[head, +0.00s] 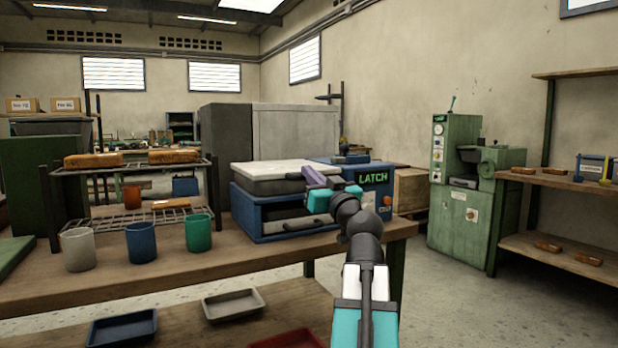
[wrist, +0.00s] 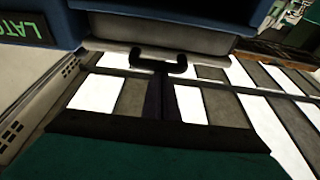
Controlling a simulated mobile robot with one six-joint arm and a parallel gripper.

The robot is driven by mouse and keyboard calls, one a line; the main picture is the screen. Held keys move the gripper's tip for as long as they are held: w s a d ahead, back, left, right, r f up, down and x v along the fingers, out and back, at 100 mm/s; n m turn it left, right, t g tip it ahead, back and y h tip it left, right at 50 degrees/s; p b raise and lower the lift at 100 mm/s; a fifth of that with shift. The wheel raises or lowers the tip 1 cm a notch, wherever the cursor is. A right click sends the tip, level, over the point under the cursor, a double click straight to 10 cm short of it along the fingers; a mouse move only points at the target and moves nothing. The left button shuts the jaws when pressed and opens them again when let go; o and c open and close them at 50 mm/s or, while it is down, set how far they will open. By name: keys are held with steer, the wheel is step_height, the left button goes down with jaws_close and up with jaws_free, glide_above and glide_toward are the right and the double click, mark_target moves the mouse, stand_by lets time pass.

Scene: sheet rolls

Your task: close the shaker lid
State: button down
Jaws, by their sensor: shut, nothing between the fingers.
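The shaker (head: 262,225) is a blue box on the bench with a pale grey lid (head: 285,175) on top. A dark gap shows between lid and box at the front right, but I cannot tell exactly how far the lid is raised. A green LATCH sign (head: 372,178) is on the blue unit at right, and it also shows in the wrist view (wrist: 25,28). My gripper (head: 314,180) is shut and empty at the lid's right front corner. In the wrist view my dark fingers (wrist: 158,85) reach a black U-shaped handle (wrist: 140,62); contact is unclear.
Grey, blue and green cups (head: 198,233) stand left of the shaker. A wire rack (head: 140,220) with brown loaf-like pieces stands behind them. Trays (head: 233,304) lie on the lower shelf. A green machine (head: 455,190) stands at right. The floor between is clear.

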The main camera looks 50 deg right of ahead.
steer(key=shift+w+a+f, duration=0.1)
steer(key=shift+f, duration=0.8)
step_height(320, 180, up, 5)
steer(key=p, duration=0.2)
steer(key=f+b+v, duration=0.1)
steer(key=b+v, duration=0.4)
steer(key=v, duration=0.5)
steer(key=shift+f, duration=0.3)
stand_by(0.4)
